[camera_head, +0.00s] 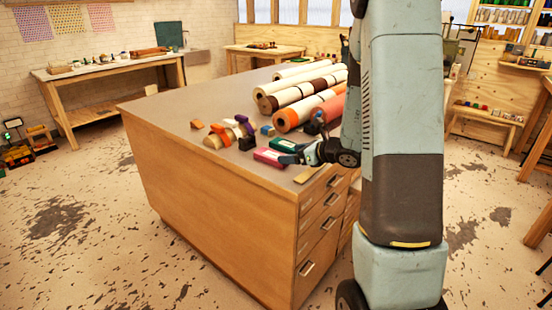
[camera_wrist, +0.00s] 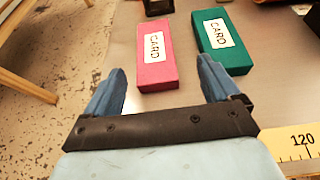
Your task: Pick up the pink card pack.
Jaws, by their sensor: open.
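The pink card pack (camera_wrist: 153,72) lies flat on the table top, with a white label reading "CARD". It also shows in the head view (camera_head: 268,157), near the cabinet's front edge. My gripper (camera_wrist: 160,82) is open and empty in the wrist view. The pink pack lies ahead of it, its near end roughly between the two blue fingers. The right finger reaches close to the near end of a green card pack (camera_wrist: 235,58), just right of the pink one. In the head view my gripper (camera_head: 298,159) is close beside the pink pack; its fingers are too small to tell apart.
The packs lie on a wooden cabinet (camera_head: 225,215) with drawers. Long rolls (camera_head: 300,92) lie behind. Coloured blocks (camera_head: 225,133) and a dark block (camera_head: 247,144) sit left of the packs. A yellow ruler (camera_wrist: 295,145) lies right of my gripper. The table's left edge is close by.

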